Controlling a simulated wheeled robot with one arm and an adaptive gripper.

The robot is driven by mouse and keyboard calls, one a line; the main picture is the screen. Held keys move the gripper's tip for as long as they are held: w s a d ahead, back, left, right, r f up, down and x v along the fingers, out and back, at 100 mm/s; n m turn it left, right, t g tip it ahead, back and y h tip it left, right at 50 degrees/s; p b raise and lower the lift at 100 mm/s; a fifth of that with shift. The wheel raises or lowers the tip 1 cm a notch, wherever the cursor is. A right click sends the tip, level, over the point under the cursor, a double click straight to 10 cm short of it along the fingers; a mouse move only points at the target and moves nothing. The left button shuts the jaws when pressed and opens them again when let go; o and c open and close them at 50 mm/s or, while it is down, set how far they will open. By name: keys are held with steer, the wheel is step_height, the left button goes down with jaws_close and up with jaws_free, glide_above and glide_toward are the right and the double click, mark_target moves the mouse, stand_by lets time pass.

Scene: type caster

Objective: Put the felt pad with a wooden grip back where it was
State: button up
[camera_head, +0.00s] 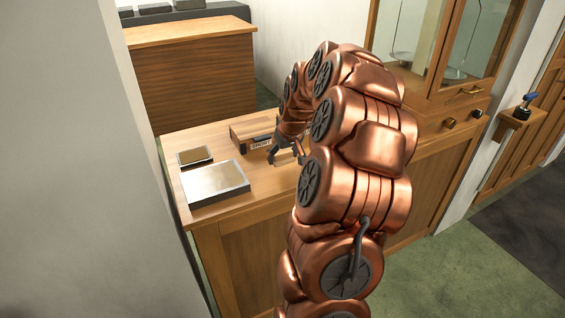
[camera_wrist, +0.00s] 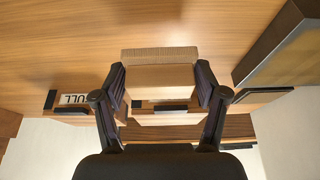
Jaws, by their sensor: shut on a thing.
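The felt pad with a wooden grip shows in the wrist view as a pale wooden block (camera_wrist: 160,78) with a brownish, ribbed-looking strip along its far edge. My gripper (camera_wrist: 161,84) is shut on it, one finger on each side. In the head view my gripper (camera_head: 286,157) is low over the wooden bench top (camera_head: 240,208), just in front of a labelled wooden box (camera_head: 240,134). A pale bit of the held pad shows between the fingers there. I cannot tell whether the pad touches the bench.
A grey metal-topped slab (camera_head: 215,181) and a small dark-framed plate (camera_head: 194,156) lie on the left of the bench. A glass-fronted cabinet (camera_head: 440,45) stands at the right.

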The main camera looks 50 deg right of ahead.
mark_target(284, 159)
steer(key=shift+w+d, duration=0.1)
steer(key=shift+w, duration=0.1)
step_height(284, 159, down, 3)
steer(key=shift+r+p, duration=0.15)
steer(key=shift+p, duration=0.55)
steer(key=shift+f, duration=0.45)
steer(key=shift+f, duration=0.25)
steer(key=o, duration=1.3)
steer(key=shift+r, duration=0.1)
steer(key=shift+r, duration=0.25)
steer(key=b+v, duration=0.2)
steer(key=v, duration=1)
